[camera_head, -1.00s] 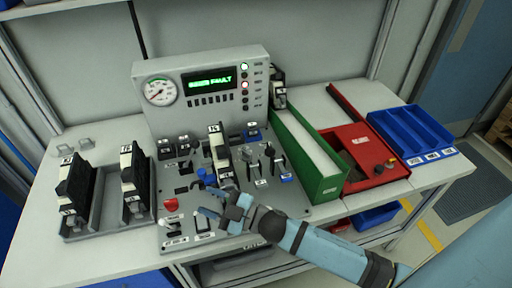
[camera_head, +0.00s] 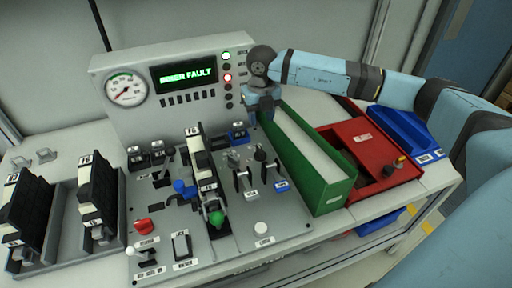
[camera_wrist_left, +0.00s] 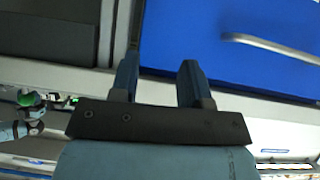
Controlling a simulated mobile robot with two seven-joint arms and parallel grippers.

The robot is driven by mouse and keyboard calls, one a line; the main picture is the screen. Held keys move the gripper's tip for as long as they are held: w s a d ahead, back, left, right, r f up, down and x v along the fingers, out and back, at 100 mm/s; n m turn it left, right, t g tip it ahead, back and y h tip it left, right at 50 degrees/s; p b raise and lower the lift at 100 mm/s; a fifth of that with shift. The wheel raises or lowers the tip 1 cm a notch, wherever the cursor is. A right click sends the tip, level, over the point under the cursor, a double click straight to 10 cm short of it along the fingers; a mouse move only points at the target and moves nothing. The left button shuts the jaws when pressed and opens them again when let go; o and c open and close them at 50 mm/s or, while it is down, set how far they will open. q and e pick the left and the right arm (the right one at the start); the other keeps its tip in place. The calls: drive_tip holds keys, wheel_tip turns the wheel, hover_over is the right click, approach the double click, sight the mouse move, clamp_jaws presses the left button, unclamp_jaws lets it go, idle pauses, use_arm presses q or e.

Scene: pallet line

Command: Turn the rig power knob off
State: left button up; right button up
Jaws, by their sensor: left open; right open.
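The control rig (camera_head: 175,55) stands on the bench in the head view, with a display reading as a fault in green letters. Its sloped panel (camera_head: 225,245) carries a red knob (camera_head: 143,226), a blue handle (camera_head: 183,187), a green-topped lever (camera_head: 216,218) and several black switches. The small labels are too blurred to tell which control is the power knob. My right gripper (camera_head: 262,104) is at the rig's right side, above the far end of the green bin, pointing down and apart from the panel's front controls. My left gripper (camera_wrist_left: 158,82) shows in the left wrist view, open and empty.
The green bin (camera_head: 327,197), a red tray (camera_head: 345,135) and a blue bin (camera_head: 405,130) stand right of the panel. A rack of black-and-white modules (camera_head: 68,240) is at the left. My right arm crosses above the bins.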

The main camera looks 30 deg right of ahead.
sight(261, 150)
wheel_tip(261, 150, down, 13)
drive_tip(key=shift+s+f+p, duration=0.15)
drive_tip(key=shift+f+p, duration=0.05)
drive_tip(key=shift+p, duration=0.15)
clamp_jaws()
